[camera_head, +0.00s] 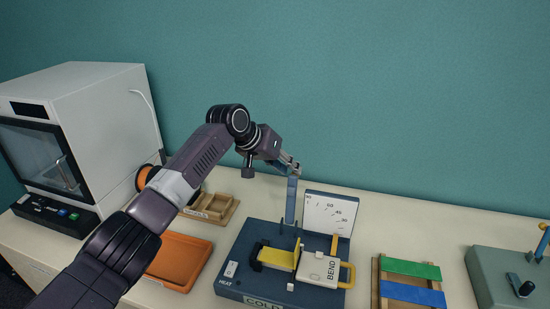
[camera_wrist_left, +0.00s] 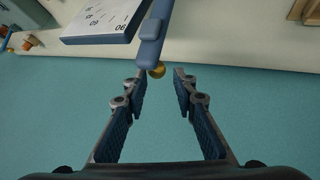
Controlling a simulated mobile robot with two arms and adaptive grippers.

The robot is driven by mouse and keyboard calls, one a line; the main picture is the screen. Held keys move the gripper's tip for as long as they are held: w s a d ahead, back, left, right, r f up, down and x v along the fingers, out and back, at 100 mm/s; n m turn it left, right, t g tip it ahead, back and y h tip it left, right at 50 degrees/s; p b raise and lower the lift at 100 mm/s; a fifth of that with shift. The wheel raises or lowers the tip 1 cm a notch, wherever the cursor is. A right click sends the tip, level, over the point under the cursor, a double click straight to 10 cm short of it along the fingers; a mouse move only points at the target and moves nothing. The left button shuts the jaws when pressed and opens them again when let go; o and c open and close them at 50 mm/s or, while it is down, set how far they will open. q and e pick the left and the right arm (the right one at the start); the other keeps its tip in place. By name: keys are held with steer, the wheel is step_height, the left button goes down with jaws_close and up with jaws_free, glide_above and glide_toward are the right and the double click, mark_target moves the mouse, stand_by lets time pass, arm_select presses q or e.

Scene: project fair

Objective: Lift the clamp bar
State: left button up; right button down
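The blue clamp bar (camera_head: 291,202) stands upright at the back of the dark blue bending device (camera_head: 240,245), beside its white angle scale (camera_head: 330,214). In the left wrist view the clamp bar (camera_wrist_left: 151,45) ends in a small brass knob (camera_wrist_left: 157,71). My left gripper (camera_head: 293,168) is at the bar's top end. In the left wrist view its fingers (camera_wrist_left: 159,80) are apart, with the knob near the gap between the tips; no finger visibly touches it. A yellow strip (camera_head: 279,257) lies on the device beside the white BEND plate (camera_head: 318,269) with its yellow handle. My right gripper is out of view.
A grey printer-like machine (camera_head: 88,105) stands at the left. An orange tray (camera_head: 182,259) and a wooden tray (camera_head: 213,213) lie left of the device. A wooden rack with green and blue strips (camera_head: 410,269) and a grey-green device (camera_head: 487,265) are at the right.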

arm_select(q)
steer(key=v, duration=0.7)
steer(key=shift+a, duration=0.15)
